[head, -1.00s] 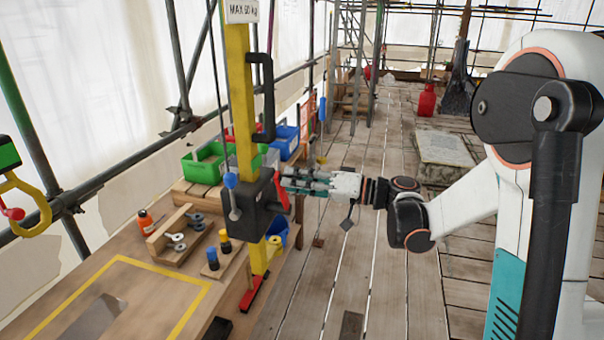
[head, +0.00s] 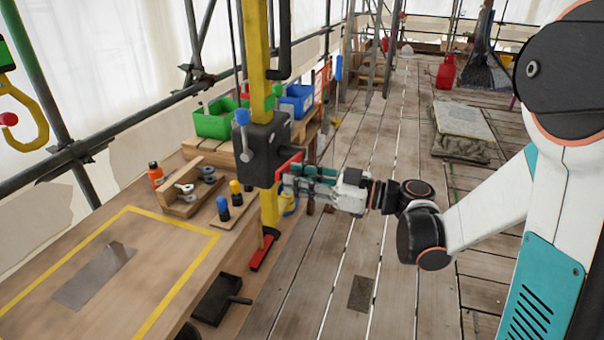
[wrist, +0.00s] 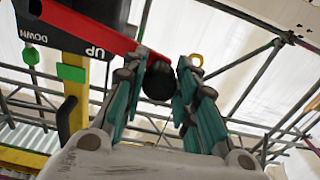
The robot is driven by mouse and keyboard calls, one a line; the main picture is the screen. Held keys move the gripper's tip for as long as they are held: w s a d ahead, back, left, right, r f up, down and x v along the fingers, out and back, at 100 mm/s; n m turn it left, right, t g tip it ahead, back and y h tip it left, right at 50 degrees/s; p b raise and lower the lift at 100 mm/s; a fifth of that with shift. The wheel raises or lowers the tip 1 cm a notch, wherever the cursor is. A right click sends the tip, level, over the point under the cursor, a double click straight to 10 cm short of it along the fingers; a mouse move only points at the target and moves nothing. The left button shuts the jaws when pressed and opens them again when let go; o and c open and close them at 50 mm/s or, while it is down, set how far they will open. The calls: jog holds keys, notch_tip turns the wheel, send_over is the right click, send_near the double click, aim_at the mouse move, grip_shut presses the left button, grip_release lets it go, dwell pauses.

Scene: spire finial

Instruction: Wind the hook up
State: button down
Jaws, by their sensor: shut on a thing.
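The winch (head: 262,150) is a dark box on a yellow post. Its red crank arm (wrist: 85,22) ends in a black ball knob (wrist: 160,82). My gripper (wrist: 160,85) has its teal fingers shut on either side of this knob. In the head view my gripper (head: 290,183) is at the winch's right side, and the knob is hidden by the fingers. The winch face shows UP and DOWN markings in the wrist view. A yellow hook (head: 38,118) with a red ball hangs at the far left, below a green and black block (head: 5,55).
A blue-knobbed lever (head: 242,118) stands at the winch's front. The bench (head: 90,235) has a yellow-outlined area, an orange bottle (head: 156,175) and a wooden rack. Green (head: 213,120) and blue bins stand behind.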

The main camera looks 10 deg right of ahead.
jog(key=shift+f+n+b, duration=0.95)
jog(key=shift+f+n, duration=0.15)
jog(key=shift+f, duration=0.5)
jog(key=c, duration=1.3)
grip_release()
jog(key=shift+s, duration=0.1)
jog(key=v, duration=1.2)
